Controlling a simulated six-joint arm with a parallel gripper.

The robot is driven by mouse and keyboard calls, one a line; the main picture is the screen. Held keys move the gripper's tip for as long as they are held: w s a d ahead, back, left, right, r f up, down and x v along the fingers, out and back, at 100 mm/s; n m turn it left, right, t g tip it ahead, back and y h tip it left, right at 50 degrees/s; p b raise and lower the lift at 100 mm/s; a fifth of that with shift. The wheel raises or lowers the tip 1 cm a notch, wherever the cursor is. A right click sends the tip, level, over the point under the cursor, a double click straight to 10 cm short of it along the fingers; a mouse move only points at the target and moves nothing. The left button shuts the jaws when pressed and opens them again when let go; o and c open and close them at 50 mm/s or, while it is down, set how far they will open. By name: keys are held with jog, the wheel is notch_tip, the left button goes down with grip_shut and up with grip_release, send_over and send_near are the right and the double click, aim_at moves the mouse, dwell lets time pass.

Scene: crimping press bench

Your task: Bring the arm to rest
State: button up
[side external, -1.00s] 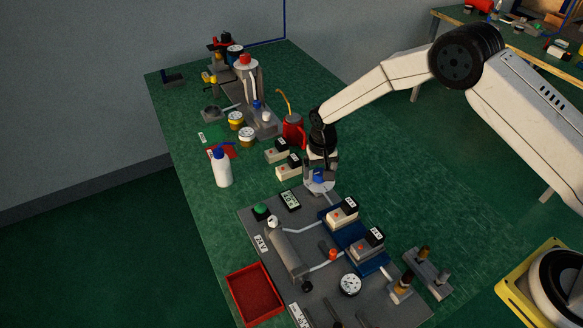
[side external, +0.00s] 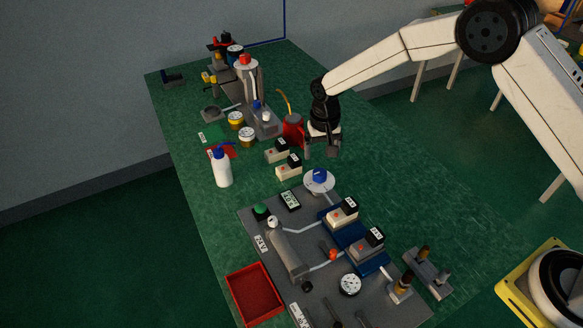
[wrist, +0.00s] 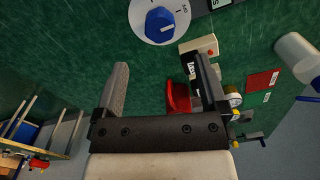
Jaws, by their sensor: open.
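My gripper (side external: 322,148) is open and empty above the green bench. It hangs just right of the red oil can (side external: 292,128) and behind the round white dial with a blue knob (side external: 319,177).
Two cream boxes (side external: 288,172) stand left of the dial. A grey panel (side external: 270,232) with a gauge, cylinder and blue blocks fills the bench front. A red tray (side external: 253,293) and a white bottle (side external: 222,168) sit at the left.

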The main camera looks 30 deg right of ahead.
jog(key=shift+s+d+r, duration=0.3)
jog(key=shift+r, duration=0.1)
jog(key=s+d+r+n+t, duration=0.1)
jog(key=s+d+r, duration=0.2)
jog(key=s, duration=0.5)
jog(key=s+d+r+n, duration=0.1)
jog(key=s+d+r, duration=0.2)
jog(key=s, duration=0.5)
jog(key=s+d+r+n+t, duration=0.1)
jog(key=s+d+r, duration=0.2)
jog(key=s, duration=0.5)
jog(key=shift+s+d+r+t, duration=0.2)
jog(key=shift+d+r+t, duration=0.1)
jog(key=shift+d, duration=0.4)
dwell(4.5)
